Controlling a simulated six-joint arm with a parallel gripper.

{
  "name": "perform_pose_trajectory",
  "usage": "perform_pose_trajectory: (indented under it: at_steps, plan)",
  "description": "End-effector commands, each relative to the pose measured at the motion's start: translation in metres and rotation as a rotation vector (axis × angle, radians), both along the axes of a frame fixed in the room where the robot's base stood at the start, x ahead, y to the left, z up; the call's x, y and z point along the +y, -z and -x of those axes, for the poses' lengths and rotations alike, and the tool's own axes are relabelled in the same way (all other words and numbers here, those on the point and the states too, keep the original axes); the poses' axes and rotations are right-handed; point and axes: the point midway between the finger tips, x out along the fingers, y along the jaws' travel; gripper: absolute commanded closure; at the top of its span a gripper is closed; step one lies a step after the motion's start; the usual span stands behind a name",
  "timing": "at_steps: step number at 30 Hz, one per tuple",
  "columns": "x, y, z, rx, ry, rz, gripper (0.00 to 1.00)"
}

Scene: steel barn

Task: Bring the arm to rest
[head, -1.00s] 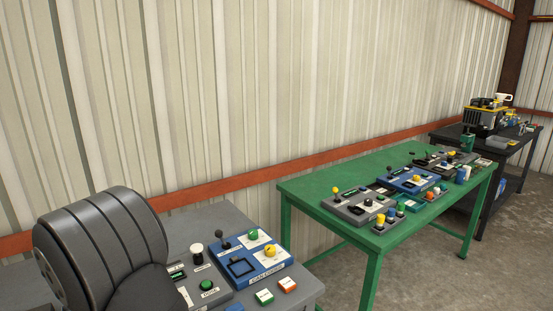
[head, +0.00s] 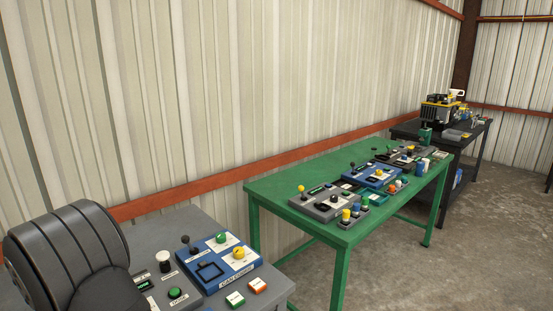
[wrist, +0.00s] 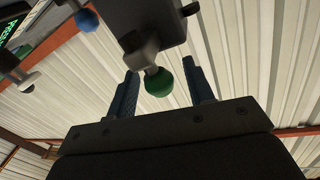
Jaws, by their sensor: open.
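My gripper (wrist: 159,68) shows in the wrist view with its two dark blue fingers apart. A green ball knob (wrist: 159,83) on a short lever appears in the gap between the fingers. I cannot tell how deep it lies between them or whether it touches either one. A dark box (wrist: 147,25) hangs just beyond the knob in this view. In the head view a dark, rounded part of my own arm fills the lower left corner. My gripper is not visible there.
A blue knob (wrist: 88,19) and a grey knob are near the gripper. A grey table (head: 190,222) carries a blue control box (head: 218,258) and buttons. A green table (head: 280,187) holds several control boxes. A black table (head: 405,128) stands behind. Open floor lies right.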

Motion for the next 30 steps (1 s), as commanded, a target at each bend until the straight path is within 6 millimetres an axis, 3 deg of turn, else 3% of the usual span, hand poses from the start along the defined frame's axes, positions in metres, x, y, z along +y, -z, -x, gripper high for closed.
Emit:
perform_pose_trajectory:
  at_steps: [8, 30]
  plan:
    - [-0.017, 0.000, 0.028, 0.000, -0.003, 0.000, 0.52]
    - [-0.096, 0.000, 0.145, 0.000, -0.002, 0.000, 0.52]
